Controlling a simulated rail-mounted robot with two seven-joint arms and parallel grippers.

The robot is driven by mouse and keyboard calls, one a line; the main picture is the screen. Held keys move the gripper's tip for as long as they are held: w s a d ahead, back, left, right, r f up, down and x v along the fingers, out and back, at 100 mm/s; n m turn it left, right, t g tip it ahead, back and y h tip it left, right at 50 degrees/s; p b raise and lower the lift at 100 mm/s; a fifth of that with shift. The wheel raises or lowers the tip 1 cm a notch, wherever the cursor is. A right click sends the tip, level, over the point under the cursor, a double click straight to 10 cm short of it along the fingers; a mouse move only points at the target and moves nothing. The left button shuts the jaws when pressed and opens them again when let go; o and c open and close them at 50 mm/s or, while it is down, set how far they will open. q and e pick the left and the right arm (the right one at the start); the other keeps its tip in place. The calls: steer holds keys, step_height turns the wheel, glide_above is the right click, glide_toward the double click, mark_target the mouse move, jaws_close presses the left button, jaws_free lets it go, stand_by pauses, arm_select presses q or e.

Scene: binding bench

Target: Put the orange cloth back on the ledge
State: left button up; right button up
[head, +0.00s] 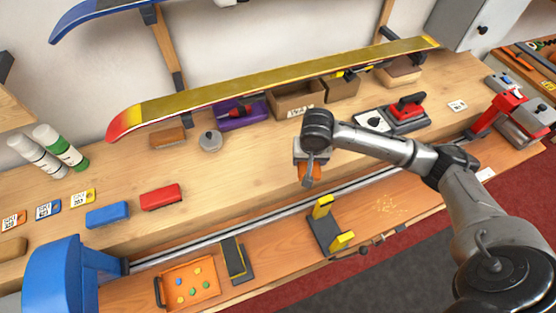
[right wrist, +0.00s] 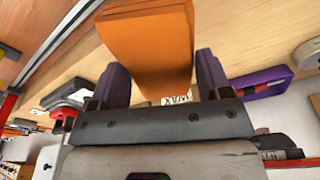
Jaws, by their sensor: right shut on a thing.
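The orange cloth (head: 303,170) is a folded block held in my right gripper (head: 308,180), above the front part of the raised wooden ledge (head: 245,165) and close to the metal rail. In the right wrist view the orange cloth (right wrist: 150,45) sits between the two dark fingers of my right gripper (right wrist: 158,82), which is shut on it. The cloth looks clear of the wood, but the exact gap cannot be told. My left gripper is not in view.
A yellow and red ski (head: 270,85) hangs over the back of the ledge. Behind the gripper are a cardboard box (head: 296,100), a purple item (head: 240,113) and a red iron (head: 406,108).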

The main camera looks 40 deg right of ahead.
glide_above(277, 163)
steer(key=s, duration=0.1)
steer(key=f, duration=0.6)
steer(key=shift+s+a, duration=0.1)
steer(key=shift+a, duration=0.1)
steer(key=shift+w+f, duration=0.3)
step_height(277, 163, down, 4)
steer(key=shift+r, duration=0.25)
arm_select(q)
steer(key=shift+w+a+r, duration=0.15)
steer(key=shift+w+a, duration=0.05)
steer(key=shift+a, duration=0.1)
arm_select(e)
steer(key=shift+f, duration=0.25)
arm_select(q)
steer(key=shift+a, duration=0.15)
arm_select(e)
steer(key=shift+f, duration=0.1)
steer(key=o, duration=0.8)
steer(key=shift+o, duration=0.2)
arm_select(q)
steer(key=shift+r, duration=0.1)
arm_select(e)
step_height(277, 163, up, 12)
steer(key=s+a, duration=0.1)
steer(key=shift+s, duration=0.15)
